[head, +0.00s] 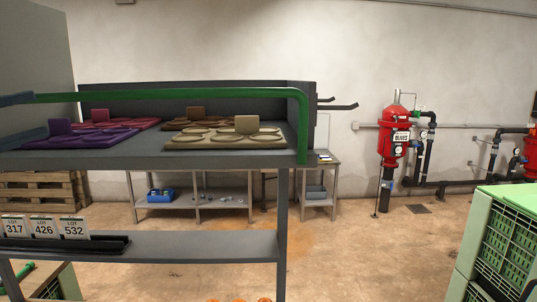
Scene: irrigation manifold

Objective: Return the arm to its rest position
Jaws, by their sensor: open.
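My gripper and arm do not show in the head view, so their pose cannot be seen from here. The frame shows only the place around me, with a grey rack (230,158) close in front on the left.
Purple (85,138), red (120,125), brown (195,124) and tan (220,143) trays lie on the rack's top, behind a green rail (200,94). Dark prongs (340,107) stick out right. Green crates (500,245) stand front right. A red filter tank (393,135) stands behind open floor (370,250).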

